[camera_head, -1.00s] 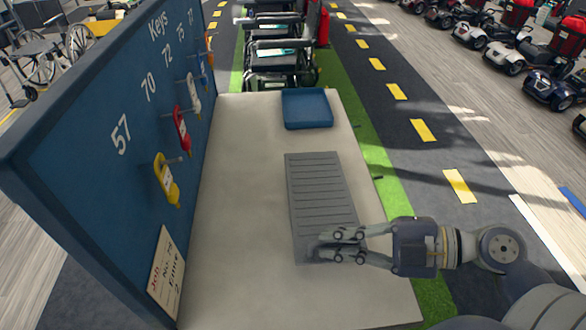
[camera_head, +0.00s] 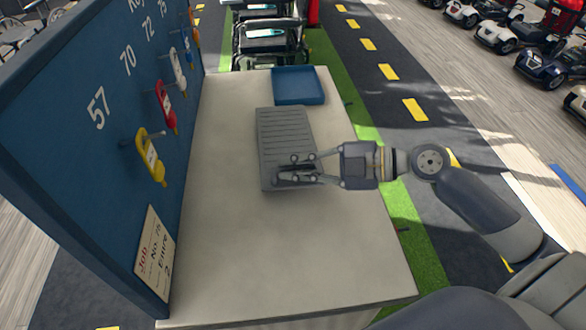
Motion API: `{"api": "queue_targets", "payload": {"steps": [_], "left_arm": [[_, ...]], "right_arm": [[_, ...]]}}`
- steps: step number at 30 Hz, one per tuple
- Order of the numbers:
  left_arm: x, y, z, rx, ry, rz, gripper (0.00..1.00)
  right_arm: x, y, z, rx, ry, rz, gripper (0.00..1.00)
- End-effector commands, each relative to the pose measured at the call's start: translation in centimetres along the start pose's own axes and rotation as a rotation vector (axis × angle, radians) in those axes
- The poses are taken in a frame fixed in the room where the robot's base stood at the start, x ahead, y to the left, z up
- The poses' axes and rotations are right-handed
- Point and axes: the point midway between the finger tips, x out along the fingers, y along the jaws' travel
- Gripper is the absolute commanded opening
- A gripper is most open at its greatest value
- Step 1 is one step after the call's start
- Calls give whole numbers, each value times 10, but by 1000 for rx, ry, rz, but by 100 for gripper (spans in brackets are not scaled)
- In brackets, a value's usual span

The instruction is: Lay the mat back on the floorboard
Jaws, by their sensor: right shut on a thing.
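The mat (camera_head: 284,137) is a grey ribbed rectangle on the pale counter top, its long side running away from me. My right gripper (camera_head: 283,174) comes in from the right and is shut on the mat's near end. I cannot tell whether the mat lies flat on the counter or is slightly lifted. My left gripper is not in view. I cannot make out the floorboard that the mat belongs to in this view.
A blue tray (camera_head: 321,96) stands at the counter's far end. A blue key board (camera_head: 80,150) with hanging tagged keys and a job card (camera_head: 155,252) walls the left side. The near counter (camera_head: 290,265) is clear. Wheelchairs (camera_head: 268,38) and scooters (camera_head: 546,62) stand beyond.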

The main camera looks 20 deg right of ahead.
Motion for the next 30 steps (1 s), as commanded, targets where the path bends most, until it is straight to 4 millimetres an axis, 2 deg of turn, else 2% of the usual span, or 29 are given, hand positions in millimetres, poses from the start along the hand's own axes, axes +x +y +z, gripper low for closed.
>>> {"api": "queue_targets", "payload": {"steps": [1, 6, 15, 22, 23, 24, 25, 30], "left_arm": [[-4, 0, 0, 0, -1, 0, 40], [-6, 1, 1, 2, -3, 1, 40], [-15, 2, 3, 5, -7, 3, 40], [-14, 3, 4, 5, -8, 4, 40], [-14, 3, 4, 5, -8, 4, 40], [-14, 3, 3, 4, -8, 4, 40], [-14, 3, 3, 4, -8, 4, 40], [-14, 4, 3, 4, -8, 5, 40]], "right_arm": [[3, 7, 2, -3, 1, 5, 0], [10, 11, 8, -2, 2, 3, 0], [19, -14, 31, 3, 0, 1, 0], [20, -16, 32, 1, 0, 1, 0], [20, -17, 33, 4, 0, -2, 16], [20, -17, 33, 4, 0, -2, 25], [20, -17, 33, 4, 0, -2, 30], [20, -16, 32, 2, 0, -1, 30]]}}
